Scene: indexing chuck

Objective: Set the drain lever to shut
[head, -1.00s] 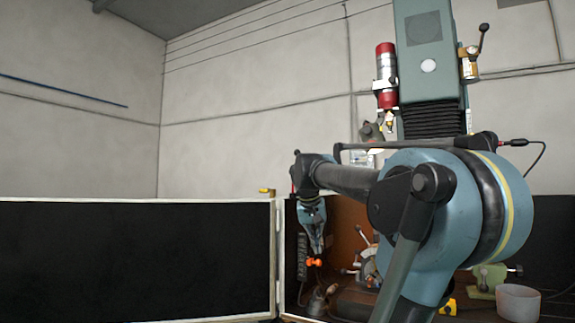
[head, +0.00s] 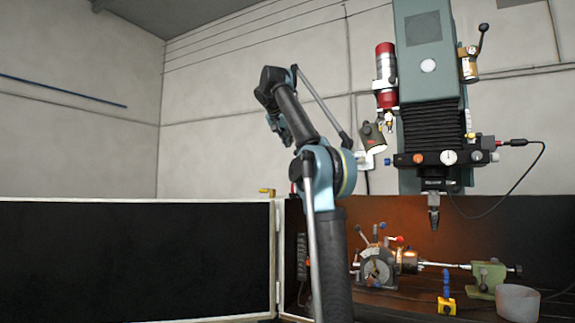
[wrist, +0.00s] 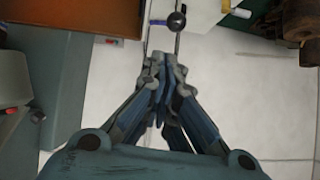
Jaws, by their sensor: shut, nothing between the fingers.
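My gripper (wrist: 165,66) is shut and empty in the wrist view, its fingertips together over a pale tiled floor. In the head view my arm is raised left of the machine, and the gripper fingers cannot be made out. No lever is clearly marked as the drain lever. A black ball knob (wrist: 177,21) on a thin rod shows just beyond the fingertips in the wrist view; I cannot tell whether they touch or what it belongs to. A small brass-yellow handle (head: 267,191) sits at the top of the black panel's right edge.
A black panel (head: 140,260) fills the lower left. The indexing chuck (head: 377,264) and green tailstock (head: 487,275) stand on the bench right of my arm, below the spindle head (head: 433,205). A pale cup (head: 517,303) stands at the front right.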

